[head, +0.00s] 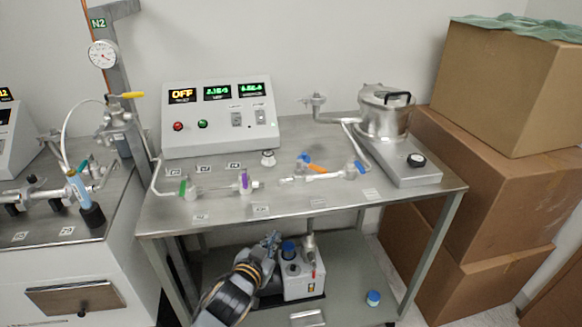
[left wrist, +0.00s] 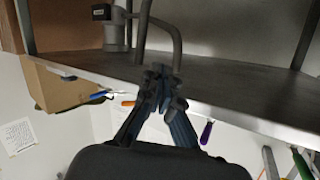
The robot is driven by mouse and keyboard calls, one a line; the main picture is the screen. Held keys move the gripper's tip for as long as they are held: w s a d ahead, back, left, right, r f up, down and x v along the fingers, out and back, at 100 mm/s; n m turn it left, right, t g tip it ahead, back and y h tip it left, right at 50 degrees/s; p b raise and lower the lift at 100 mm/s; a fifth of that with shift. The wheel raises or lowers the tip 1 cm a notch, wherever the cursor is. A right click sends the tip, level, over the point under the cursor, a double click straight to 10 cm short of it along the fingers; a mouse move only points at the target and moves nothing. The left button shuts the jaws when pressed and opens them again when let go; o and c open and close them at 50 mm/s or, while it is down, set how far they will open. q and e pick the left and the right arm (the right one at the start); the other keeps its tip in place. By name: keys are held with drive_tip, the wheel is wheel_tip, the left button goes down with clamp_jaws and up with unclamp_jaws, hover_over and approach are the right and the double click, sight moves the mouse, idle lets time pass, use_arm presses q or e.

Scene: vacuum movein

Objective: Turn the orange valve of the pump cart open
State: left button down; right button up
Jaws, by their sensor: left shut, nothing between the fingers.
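The orange valve handle (head: 317,169) sits on the glass line on top of the steel pump cart (head: 330,205), between two blue handles (head: 303,158) (head: 360,167). My left gripper (head: 272,239) is shut and empty. It is below the front edge of the cart's top, left of the white pump on the lower shelf, and well apart from the orange handle. In the left wrist view the picture seems upside down. My gripper fingertips (left wrist: 165,75) are together there, and the orange handle (left wrist: 128,103) shows beyond the cart's edge. My right gripper is not in view.
A white pump (head: 303,280) with a blue cap stands on the lower shelf. A blue-capped bottle (head: 373,298) stands to its right. A purple handle (head: 244,180) and green handle (head: 183,187) are farther left on the line. Cardboard boxes (head: 490,150) fill the right side.

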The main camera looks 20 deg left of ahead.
sight(311, 168)
use_arm(q)
wheel_tip(311, 168, up, 12)
drive_tip(key=d+r+t+h, duration=0.1)
drive_tip(key=d+t+h, duration=0.1)
drive_tip(key=t+h, duration=0.3)
drive_tip(key=x, duration=0.4)
drive_tip(key=f+p+x, duration=0.1)
drive_tip(key=x, duration=0.3)
drive_tip(key=f+x, duration=0.1)
drive_tip(key=x, duration=0.3)
drive_tip(key=shift+w+a+f+p, duration=0.2)
drive_tip(key=shift+w+f+p, duration=0.1)
drive_tip(key=shift+w+p, duration=0.1)
drive_tip(key=shift+w+d+f, duration=0.1)
drive_tip(key=shift+w+f, duration=0.35)
drive_tip(key=shift+w, duration=0.15)
drive_tip(key=shift+d+y, duration=0.1)
drive_tip(key=shift+y, duration=0.3)
drive_tip(key=shift+w+d+n+y+b, duration=0.15)
drive_tip(key=shift+n+y+b, duration=0.15)
drive_tip(key=shift+y+b, duration=0.15)
